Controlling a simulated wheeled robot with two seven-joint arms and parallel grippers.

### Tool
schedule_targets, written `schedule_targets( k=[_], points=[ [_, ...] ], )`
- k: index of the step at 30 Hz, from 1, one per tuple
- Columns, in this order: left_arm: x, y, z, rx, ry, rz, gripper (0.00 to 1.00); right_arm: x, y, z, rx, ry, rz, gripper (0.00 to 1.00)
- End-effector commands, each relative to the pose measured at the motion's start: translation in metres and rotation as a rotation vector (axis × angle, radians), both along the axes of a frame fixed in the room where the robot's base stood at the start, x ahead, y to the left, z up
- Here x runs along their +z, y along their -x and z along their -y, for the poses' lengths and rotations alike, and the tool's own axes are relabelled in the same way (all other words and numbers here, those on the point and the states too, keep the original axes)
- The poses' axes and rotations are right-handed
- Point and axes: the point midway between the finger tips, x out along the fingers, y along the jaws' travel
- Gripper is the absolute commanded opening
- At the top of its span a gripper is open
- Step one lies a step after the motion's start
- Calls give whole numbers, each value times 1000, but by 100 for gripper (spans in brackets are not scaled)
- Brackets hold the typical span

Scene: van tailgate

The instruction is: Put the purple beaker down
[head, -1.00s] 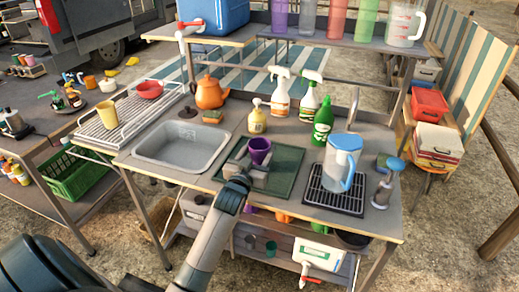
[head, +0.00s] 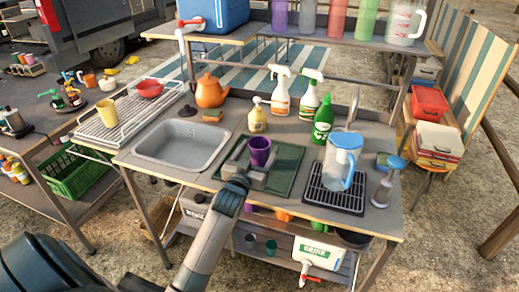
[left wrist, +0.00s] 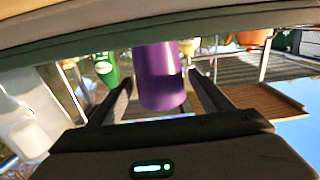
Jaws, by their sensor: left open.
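The purple beaker (head: 259,151) stands upright on the dark green mat (head: 286,178) on the counter, to the right of the sink. My left gripper (head: 257,172) is at the beaker from the front, low over the mat. In the left wrist view the beaker (left wrist: 160,78) shows between the two fingers of the left gripper (left wrist: 162,92), with a gap visible on each side. The fingers are open and do not grip it. My right gripper is not in view.
A sink (head: 182,145) is left of the mat. A water pitcher (head: 341,160) stands on a black rack (head: 334,194) at the right. A green bottle (head: 322,119), a yellow soap bottle (head: 257,116) and spray bottles (head: 281,92) stand behind the mat.

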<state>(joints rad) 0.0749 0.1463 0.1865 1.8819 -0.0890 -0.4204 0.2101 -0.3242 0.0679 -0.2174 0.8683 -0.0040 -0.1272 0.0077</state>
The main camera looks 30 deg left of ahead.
Motion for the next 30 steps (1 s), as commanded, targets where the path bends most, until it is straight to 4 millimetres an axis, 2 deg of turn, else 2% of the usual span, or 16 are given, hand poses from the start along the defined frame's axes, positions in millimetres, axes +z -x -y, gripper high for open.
schedule_targets(
  k=[5, 12, 18, 24, 30],
  points=[
    [-2, 26, 6, 0, 0, -1, 73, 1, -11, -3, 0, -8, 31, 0],
    [-2, 68, 17, 0, 1, -1, 73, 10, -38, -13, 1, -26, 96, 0],
    [-1, 95, 23, 0, 1, 0, 73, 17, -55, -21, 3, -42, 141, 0],
    [1, 105, 25, 0, 0, 1, 73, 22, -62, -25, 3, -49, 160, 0],
    [1, 106, 25, 0, 0, 1, 73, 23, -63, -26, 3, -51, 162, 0]
  ],
)
